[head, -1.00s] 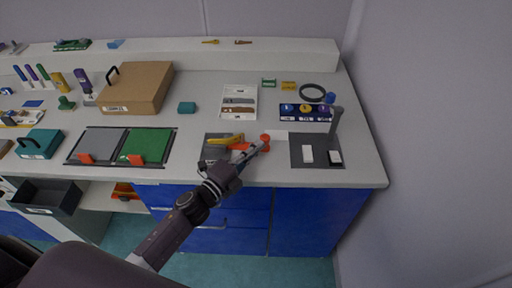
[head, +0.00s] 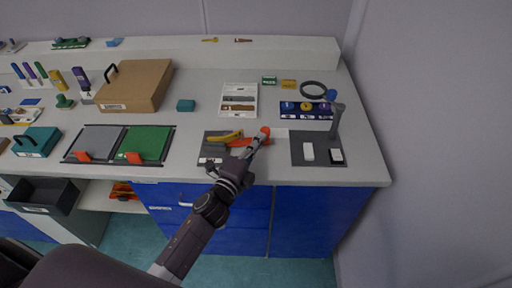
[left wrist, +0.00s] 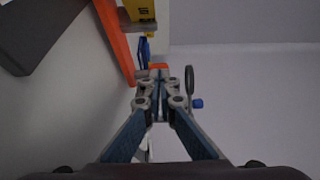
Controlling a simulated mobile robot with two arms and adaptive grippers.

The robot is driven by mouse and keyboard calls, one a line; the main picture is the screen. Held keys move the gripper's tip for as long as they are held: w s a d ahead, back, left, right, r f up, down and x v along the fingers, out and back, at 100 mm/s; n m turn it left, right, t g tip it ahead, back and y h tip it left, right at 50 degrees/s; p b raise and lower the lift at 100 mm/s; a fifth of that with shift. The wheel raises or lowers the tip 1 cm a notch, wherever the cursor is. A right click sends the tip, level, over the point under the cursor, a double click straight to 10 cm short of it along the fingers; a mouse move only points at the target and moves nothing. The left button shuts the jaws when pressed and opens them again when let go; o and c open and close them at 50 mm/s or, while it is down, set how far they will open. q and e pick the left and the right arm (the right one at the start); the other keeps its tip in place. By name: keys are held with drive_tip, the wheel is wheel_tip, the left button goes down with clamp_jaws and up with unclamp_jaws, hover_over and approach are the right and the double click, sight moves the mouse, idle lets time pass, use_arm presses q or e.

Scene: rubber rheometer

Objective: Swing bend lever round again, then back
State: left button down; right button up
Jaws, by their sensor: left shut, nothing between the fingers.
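The bend lever is an orange bar (head: 239,143) with an orange-red knob (head: 265,131) at its right end, on a dark bending fixture (head: 213,151) near the bench's front edge. A yellow part (head: 223,137) lies beside the bar. My left gripper (head: 259,140) is shut and empty, its fingertips at the knob; I cannot tell if they touch. In the left wrist view the orange bar (left wrist: 115,42) runs along the upper left, with the yellow part (left wrist: 139,10) above it. The shut fingertips (left wrist: 160,75) sit just below an orange end piece. My right gripper is not in view.
Right of the fixture is a dark mat (head: 326,160) with two white blocks and a grey upright post (head: 337,122). A black ring (head: 313,91) and a blue rack (head: 305,109) stand behind. A green plate (head: 147,143) lies to the left.

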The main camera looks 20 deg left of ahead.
use_arm(q)
drive_tip(key=shift+w+f+n+y+b, duration=0.1)
drive_tip(key=shift+w+n+y+b, duration=0.7)
drive_tip(key=shift+y, duration=0.4)
drive_tip(key=shift+w+a+n+y+b, duration=0.1)
drive_tip(key=shift+w+n+y+b, duration=0.2)
drive_tip(key=shift+w+y+b, duration=0.15)
drive_tip(key=shift+w, duration=0.3)
drive_tip(key=shift+w+a, duration=0.3)
drive_tip(key=shift+w, duration=0.25)
drive_tip(key=shift+w+a, duration=0.1)
drive_tip(key=shift+w, duration=0.1)
